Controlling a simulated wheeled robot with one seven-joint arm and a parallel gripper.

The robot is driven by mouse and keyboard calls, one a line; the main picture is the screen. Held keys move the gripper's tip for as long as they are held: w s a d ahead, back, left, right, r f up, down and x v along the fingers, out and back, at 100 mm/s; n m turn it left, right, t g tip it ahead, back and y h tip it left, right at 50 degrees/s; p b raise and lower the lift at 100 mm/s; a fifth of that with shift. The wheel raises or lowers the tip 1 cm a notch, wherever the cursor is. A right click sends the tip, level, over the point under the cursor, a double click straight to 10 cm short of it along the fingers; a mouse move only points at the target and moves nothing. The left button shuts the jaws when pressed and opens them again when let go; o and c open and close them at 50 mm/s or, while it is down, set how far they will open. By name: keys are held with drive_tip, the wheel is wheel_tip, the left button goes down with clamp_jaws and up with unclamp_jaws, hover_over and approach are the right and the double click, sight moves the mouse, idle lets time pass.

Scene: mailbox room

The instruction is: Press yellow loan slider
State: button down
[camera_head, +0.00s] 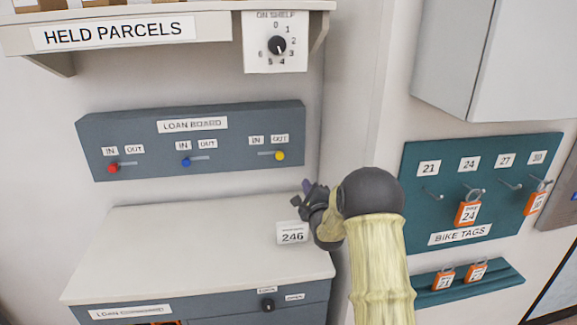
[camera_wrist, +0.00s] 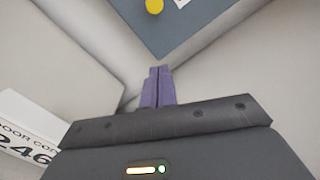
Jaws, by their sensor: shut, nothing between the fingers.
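The yellow slider (camera_head: 279,156) is a round knob on the grey loan board (camera_head: 225,119). It sits at the right end of its short slot, below the OUT label. A red slider (camera_head: 113,169) and a blue slider (camera_head: 186,162) sit at the left ends of their slots, below IN labels. My gripper (camera_head: 307,186) is shut and empty, below and to the right of the yellow slider and apart from it. In the wrist view the purple fingers (camera_wrist: 157,72) are together, and the yellow slider (camera_wrist: 154,6) shows at the top edge.
A white cabinet top (camera_head: 190,240) lies below the board, with a 246 card (camera_head: 292,233) near my gripper. A shelf (camera_head: 130,35) and a dial (camera_head: 277,45) are above. A teal bike tag board (camera_head: 470,190) hangs at the right. The wall corner is close by.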

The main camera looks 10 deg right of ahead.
sight(279, 154)
drive_tip(key=w+a+r+p, duration=0.1)
drive_tip(key=w, duration=0.2)
drive_tip(key=w+a+r+p, duration=0.1)
drive_tip(key=w+p, duration=0.1)
drive_tip(key=w, duration=0.2)
drive_tip(key=w+a+r+p, duration=0.1)
drive_tip(key=w+a+p, duration=0.1)
drive_tip(key=w, duration=0.1)
drive_tip(key=shift+w, duration=0.2)
idle(0.6)
